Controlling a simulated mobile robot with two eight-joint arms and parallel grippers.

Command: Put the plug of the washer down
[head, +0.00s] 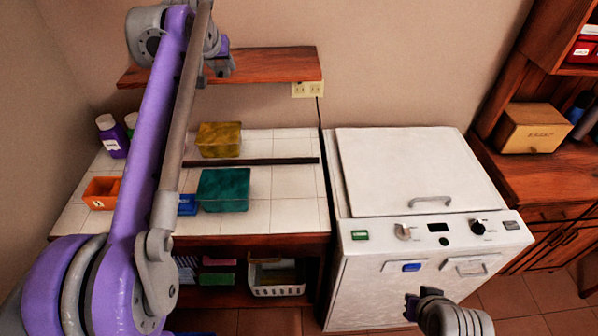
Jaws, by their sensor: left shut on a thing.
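The washer (415,170) is the white top-lid machine right of the tiled counter. Its lid is closed, with a grey handle. A dark cord (321,125) runs from beside the wall outlet (304,90) down between counter and washer. My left gripper (218,68) is raised in front of the wall shelf, left of the outlet. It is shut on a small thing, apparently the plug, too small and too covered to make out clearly. My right gripper (411,306) is low in front of the washer, partly seen; its jaw opening is unclear.
The counter (285,212) holds a yellow box (219,139), a teal box (223,190), an orange bin (101,193) and bottles (112,136). A wooden shelf (270,67) juts from the wall above. The washer's lid top and the counter's right part are clear.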

